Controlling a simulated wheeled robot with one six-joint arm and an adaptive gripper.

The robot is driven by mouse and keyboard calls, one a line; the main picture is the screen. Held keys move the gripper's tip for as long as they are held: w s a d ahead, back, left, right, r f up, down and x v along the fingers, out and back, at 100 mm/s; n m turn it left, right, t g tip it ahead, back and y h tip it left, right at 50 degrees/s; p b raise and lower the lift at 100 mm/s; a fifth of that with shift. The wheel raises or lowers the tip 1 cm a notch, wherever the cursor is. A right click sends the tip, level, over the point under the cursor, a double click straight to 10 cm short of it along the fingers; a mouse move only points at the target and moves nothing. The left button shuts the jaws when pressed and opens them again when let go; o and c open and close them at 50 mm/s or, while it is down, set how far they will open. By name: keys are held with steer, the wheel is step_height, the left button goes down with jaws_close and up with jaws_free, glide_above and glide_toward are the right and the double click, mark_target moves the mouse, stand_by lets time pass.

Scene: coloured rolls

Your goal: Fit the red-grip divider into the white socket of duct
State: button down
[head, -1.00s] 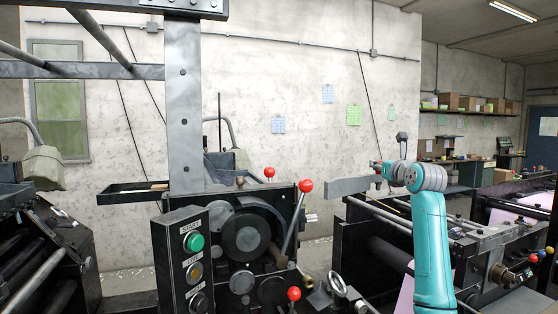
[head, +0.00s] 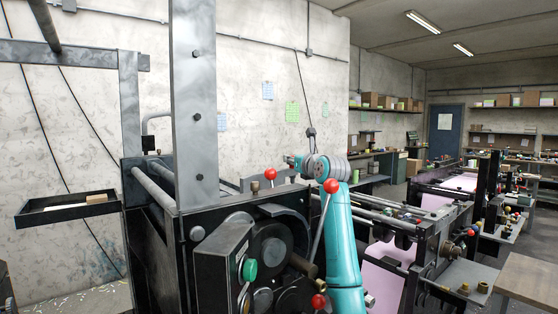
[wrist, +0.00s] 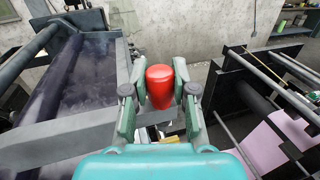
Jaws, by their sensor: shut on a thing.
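My gripper (wrist: 158,100) is shut on the red grip (wrist: 160,86) of the divider, which stands up between the two fingers in the wrist view. A grey bar (wrist: 65,137) running left below the fingers looks like the divider's plate. In the head view the grey plate (head: 268,180) shows at the end of my teal arm, above the black machine, with my gripper (head: 296,161) small and partly hidden there. I cannot make out the duct or its white socket in either view.
A black machine with red-ball levers (head: 331,186) and a green button (head: 250,270) stands close in front. A small black tray (head: 62,212) sits at left. A machine with a pink sheet (head: 386,283) is to the right, and a wooden table (head: 525,278) lies at the right edge.

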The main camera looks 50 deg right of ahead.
mark_target(293, 176)
steer(key=shift+w+a, duration=0.1)
steer(key=shift+w, duration=0.05)
stand_by(0.3)
steer(key=shift+f, duration=2.8)
steer(key=shift+f, duration=1.75)
stand_by(0.3)
stand_by(0.5)
steer(key=c, duration=0.8)
jaws_free()
steer(key=shift+c, duration=0.2)
